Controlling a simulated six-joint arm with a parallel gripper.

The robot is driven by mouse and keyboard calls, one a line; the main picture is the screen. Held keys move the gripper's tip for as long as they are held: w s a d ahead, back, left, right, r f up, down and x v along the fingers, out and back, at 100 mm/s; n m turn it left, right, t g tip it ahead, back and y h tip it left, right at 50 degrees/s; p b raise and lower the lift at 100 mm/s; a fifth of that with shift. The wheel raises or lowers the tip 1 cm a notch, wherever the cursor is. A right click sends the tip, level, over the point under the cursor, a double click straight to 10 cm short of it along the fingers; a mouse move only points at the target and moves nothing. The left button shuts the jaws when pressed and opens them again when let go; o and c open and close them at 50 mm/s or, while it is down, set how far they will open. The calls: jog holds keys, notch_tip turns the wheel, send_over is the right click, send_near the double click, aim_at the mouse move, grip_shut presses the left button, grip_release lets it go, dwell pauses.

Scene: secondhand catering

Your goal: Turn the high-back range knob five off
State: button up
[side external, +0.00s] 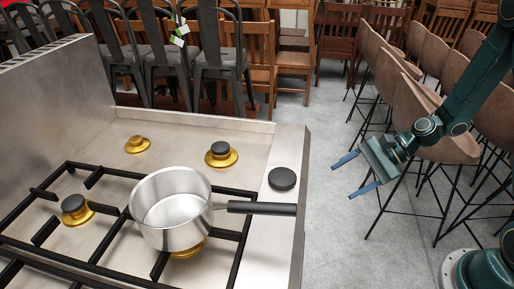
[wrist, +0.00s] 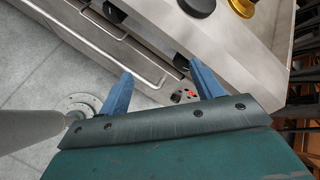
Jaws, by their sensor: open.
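A dark round knob (side external: 282,178) sits on the steel top of the range (side external: 262,222), near its right edge; it also shows at the top of the wrist view (wrist: 197,6). No number or pointer mark on it can be made out, so I cannot tell its setting. My gripper (side external: 354,176) is open and empty, to the right of the range and apart from the knob. Its two blue fingers show in the wrist view (wrist: 161,76), with the range front beyond them.
A steel saucepan (side external: 172,212) stands over a front burner, its black handle (side external: 262,208) pointing right, just in front of the knob. Black grates (side external: 95,264) and brass burners (side external: 221,156) lie left. Stools (side external: 412,112) stand behind my gripper. Bare floor lies between.

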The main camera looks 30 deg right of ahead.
jog(key=s+r+n+g+h, duration=0.1)
jog(key=s+r+n+h, duration=0.5)
jog(key=r+n, duration=0.6)
jog(key=shift+s+a+r, duration=0.45)
jog(key=shift+s+r, duration=0.05)
jog(key=shift+s, duration=0.3)
dwell(0.5)
jog(key=shift+g, duration=0.3)
jog(key=shift+w+d+f+m+t+y, duration=0.95)
jog(key=shift+w+f+m, duration=0.65)
jog(key=shift+f+m, duration=2)
jog(key=shift+w+d+f+m+t+y, duration=0.6)
jog(key=shift+w+f+m+t+y, duration=0.8)
jog(key=shift+f+m, duration=2.1)
jog(key=shift+w+d+f+m+t+y, duration=0.9)
jog(key=shift+w+f+m, duration=0.9)
jog(key=shift+f+m, duration=1.8)
